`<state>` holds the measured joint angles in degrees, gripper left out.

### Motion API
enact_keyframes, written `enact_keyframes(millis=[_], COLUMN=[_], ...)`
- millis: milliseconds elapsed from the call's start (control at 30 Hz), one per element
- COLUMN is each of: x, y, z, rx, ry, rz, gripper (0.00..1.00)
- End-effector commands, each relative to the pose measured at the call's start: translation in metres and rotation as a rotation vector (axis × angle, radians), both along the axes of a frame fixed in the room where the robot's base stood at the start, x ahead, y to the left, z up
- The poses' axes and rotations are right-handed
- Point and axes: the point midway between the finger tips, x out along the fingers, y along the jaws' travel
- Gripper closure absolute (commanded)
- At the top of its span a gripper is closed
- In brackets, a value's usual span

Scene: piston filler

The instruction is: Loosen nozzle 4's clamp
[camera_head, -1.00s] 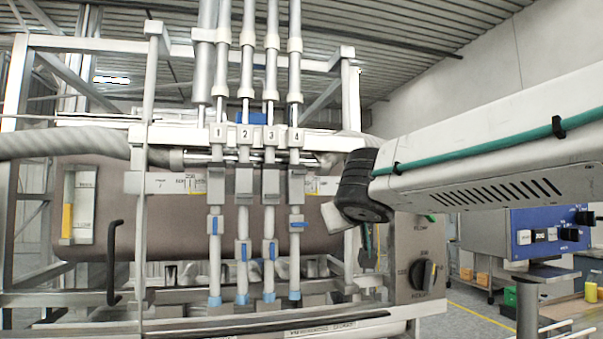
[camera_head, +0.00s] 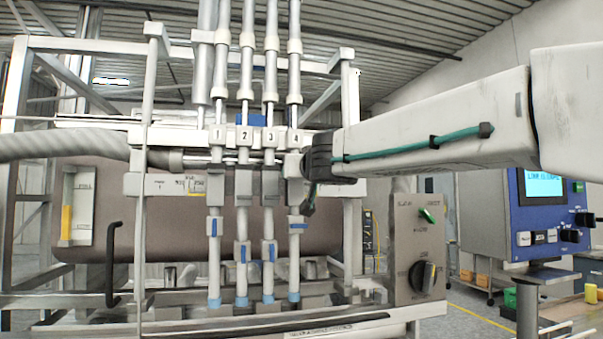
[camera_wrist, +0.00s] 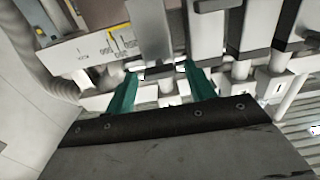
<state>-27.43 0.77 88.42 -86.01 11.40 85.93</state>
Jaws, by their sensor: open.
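Nozzle 4 (camera_head: 295,262) is the rightmost of the upright nozzle tubes in the head view, below the number 4 label (camera_head: 294,137). The grey block of nozzle 4 (camera_head: 294,190) is partly hidden by my arm's dark end. I cannot tell which part is the clamp. My gripper (camera_head: 309,203) is in front of and just right of this block. In the wrist view my gripper (camera_wrist: 160,68) has its green fingers apart, with a grey block (camera_wrist: 152,28) beyond the gap. I see nothing held, and contact is unclear.
Nozzles 1 (camera_head: 214,262), 2 (camera_head: 242,275) and 3 (camera_head: 269,278) stand close on the left. A scale plate (camera_wrist: 85,48) with yellow marks is beside the fingers. A control box (camera_head: 420,255) with a dark knob stands at right. A frame post (camera_head: 351,130) rises close by.

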Motion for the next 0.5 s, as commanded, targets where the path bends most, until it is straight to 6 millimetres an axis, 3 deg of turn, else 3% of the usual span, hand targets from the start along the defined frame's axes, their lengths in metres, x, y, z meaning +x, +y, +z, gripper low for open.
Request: enact_keyframes(millis=[267,433,500], x=[0.0027,0.0026,0.0026], y=[0.0007,0.0006,0.0005], z=[-0.0001,-0.0001,-0.0001], rx=[0.000,0.000,0.000], ry=[0.000,0.000,0.000], rz=[0.000,0.000,0.000], gripper=[0.45,0.87,0.90])
